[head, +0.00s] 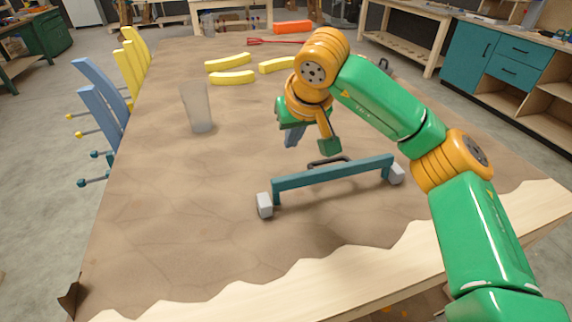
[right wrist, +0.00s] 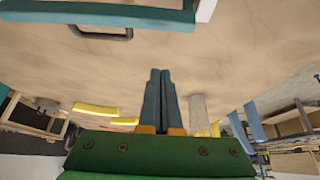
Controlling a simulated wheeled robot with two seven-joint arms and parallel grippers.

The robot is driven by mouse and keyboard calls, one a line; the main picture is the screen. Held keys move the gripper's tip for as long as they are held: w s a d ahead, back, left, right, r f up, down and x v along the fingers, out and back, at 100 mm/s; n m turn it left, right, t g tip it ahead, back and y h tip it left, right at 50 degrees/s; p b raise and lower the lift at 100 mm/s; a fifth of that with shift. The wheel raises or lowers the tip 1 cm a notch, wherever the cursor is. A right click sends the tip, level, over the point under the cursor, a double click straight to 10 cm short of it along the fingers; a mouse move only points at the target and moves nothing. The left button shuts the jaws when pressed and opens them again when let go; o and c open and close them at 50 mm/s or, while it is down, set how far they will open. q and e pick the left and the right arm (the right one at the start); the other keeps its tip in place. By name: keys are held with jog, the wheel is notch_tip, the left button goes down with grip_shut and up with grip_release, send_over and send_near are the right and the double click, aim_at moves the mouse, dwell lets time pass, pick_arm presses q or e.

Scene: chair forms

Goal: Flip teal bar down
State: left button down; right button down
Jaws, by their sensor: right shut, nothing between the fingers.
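The teal bar (head: 335,175) stands on the brown-covered table in the head view, with a short teal leg and a pale grey block at each end (head: 265,206) (head: 396,174). A dark handle (head: 328,160) shows just behind its middle. In the right wrist view the bar (right wrist: 110,14) crosses the top left, with the handle (right wrist: 100,34) beside it. My right gripper (head: 292,138) is shut and empty above the table, behind and left of the handle and apart from the bar. Its closed fingers also show in the right wrist view (right wrist: 160,72). My left gripper is not in view.
A translucent grey cup (head: 197,106) stands left of my right gripper. Several yellow curved pieces (head: 232,77) and an orange block (head: 292,27) lie farther back. Blue (head: 101,100) and yellow slatted pieces stand along the left edge. The table's front left is clear.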

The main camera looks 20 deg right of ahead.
jog(key=p+x, duration=0.2)
jog(key=x, duration=0.7)
jog(key=shift+f, duration=0.25)
jog(key=s+p, duration=0.2)
jog(key=s, duration=0.1)
jog(key=shift+s+a+r, duration=0.1)
jog(key=shift+s+r, duration=0.05)
jog(key=shift+s, duration=0.2)
jog(key=shift+w, duration=0.1)
